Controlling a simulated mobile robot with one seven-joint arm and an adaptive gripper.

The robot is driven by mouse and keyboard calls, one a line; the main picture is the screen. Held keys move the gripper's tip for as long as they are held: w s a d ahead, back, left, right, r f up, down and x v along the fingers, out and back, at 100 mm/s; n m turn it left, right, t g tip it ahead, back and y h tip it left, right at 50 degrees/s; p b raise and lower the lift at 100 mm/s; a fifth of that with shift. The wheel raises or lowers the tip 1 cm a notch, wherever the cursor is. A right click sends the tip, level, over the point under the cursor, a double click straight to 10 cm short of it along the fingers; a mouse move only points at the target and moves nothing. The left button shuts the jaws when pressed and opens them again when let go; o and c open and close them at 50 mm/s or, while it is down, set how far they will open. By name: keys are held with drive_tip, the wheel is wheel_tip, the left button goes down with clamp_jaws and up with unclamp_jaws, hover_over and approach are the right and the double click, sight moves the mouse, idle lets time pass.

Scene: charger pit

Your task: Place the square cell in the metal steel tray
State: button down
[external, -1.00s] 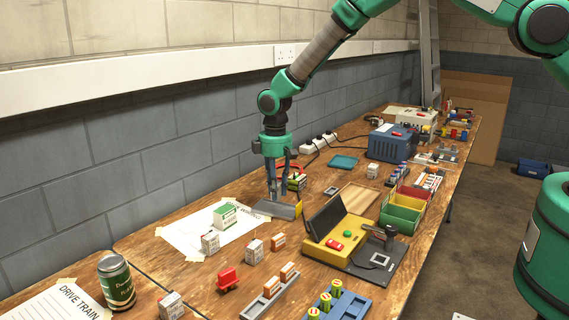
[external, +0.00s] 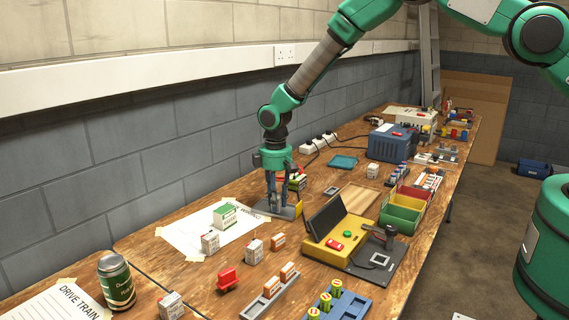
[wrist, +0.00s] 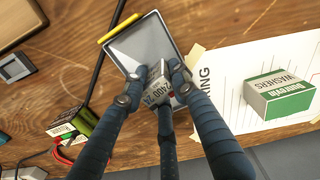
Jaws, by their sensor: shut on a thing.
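The metal steel tray (external: 264,208) lies on the wooden bench, with a yellow strip along one edge. In the wrist view the tray (wrist: 148,38) shows its grey inside beyond my fingers. My gripper (wrist: 155,90) is shut on the square cell (wrist: 157,72), a small pale block with dark print. The cell is over the tray's near part in the wrist view; whether it touches the tray floor cannot be told. In the external view my gripper (external: 278,208) points down with its fingertips at the tray, and the fingers hide the cell.
A paper sheet (wrist: 232,90) with a green-and-white washers box (wrist: 280,95) lies beside the tray. A black cable (wrist: 103,60) and a green-and-black block (wrist: 80,122) are close on the other side. A yellow-and-black station (external: 340,240) stands to the right.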

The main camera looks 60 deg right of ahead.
drive_tip(key=shift+f, duration=0.15)
drive_tip(key=c, duration=1.4)
unclamp_jaws()
drive_tip(key=shift+o, duration=0.2)
wheel_tip(320, 180, up, 12)
drive_tip(key=p, duration=0.1)
